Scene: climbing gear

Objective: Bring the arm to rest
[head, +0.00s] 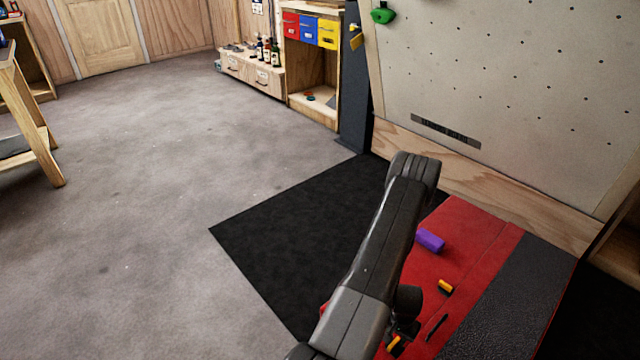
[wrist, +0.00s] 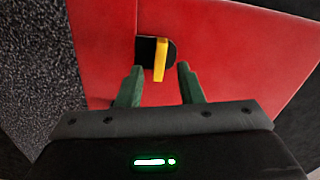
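My gripper (wrist: 159,72) shows in the wrist view with its two green fingers apart and nothing between them. It points down at a red mat (wrist: 230,40). A small yellow and black object (wrist: 160,58) lies on the mat just beyond the fingertips, apart from them as far as I can see. In the head view my black arm reaches out over the red mat (head: 468,235) and bends down; it hides most of the gripper.
A purple block (head: 430,240) and a small yellow-and-black piece (head: 445,287) lie on the mat. A climbing wall (head: 500,70) rises behind it. Shelves with coloured bins (head: 308,30) stand at the back. A wooden table (head: 40,130) is at left; the grey floor (head: 170,180) between is clear.

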